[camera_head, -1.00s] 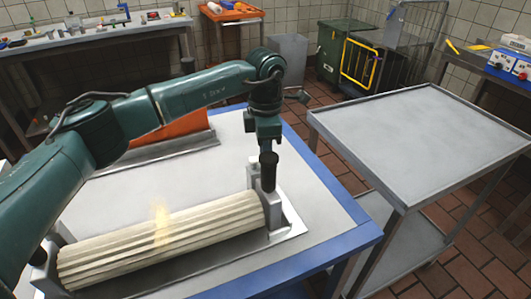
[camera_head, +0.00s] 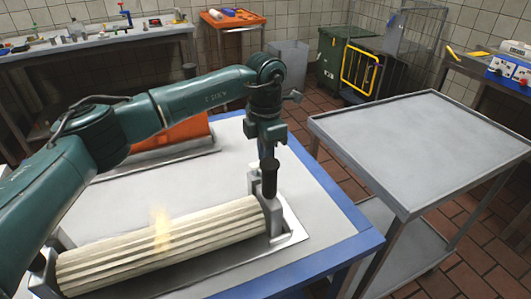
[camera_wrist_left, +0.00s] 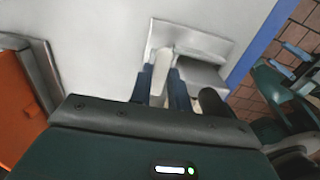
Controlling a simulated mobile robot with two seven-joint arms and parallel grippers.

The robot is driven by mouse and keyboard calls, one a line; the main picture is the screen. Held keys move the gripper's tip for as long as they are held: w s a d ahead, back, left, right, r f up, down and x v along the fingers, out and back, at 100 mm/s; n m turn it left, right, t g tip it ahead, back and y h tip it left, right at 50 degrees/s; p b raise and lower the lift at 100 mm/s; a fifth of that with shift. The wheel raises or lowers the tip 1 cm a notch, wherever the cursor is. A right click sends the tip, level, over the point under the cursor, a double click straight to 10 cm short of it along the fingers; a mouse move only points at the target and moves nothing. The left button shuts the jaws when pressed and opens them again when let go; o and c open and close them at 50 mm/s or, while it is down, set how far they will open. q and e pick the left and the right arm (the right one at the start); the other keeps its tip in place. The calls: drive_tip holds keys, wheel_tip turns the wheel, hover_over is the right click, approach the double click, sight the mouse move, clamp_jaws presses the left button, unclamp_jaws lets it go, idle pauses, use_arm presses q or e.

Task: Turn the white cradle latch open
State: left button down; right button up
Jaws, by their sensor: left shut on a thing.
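A pale fluted roller (camera_head: 190,235) lies in a grey cradle whose right end bracket (camera_head: 274,214) stands near the table's right side. My left gripper (camera_head: 266,158) points down over that bracket. In the left wrist view, the white cradle latch (camera_wrist_left: 162,70) is between the two dark fingers of my left gripper (camera_wrist_left: 161,88), which are shut on it. In the head view the latch is mostly hidden by the gripper.
The blue-edged white table (camera_head: 330,195) has bare space behind the roller. An orange piece (camera_head: 185,130) in a grey holder stands at its back. An empty grey trolley (camera_head: 420,150) stands to the right, across a narrow gap.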

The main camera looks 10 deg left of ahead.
use_arm(q)
drive_tip(key=c, duration=1.3)
unclamp_jaws()
drive_tip(key=shift+r, duration=0.1)
wheel_tip(320, 180, up, 13)
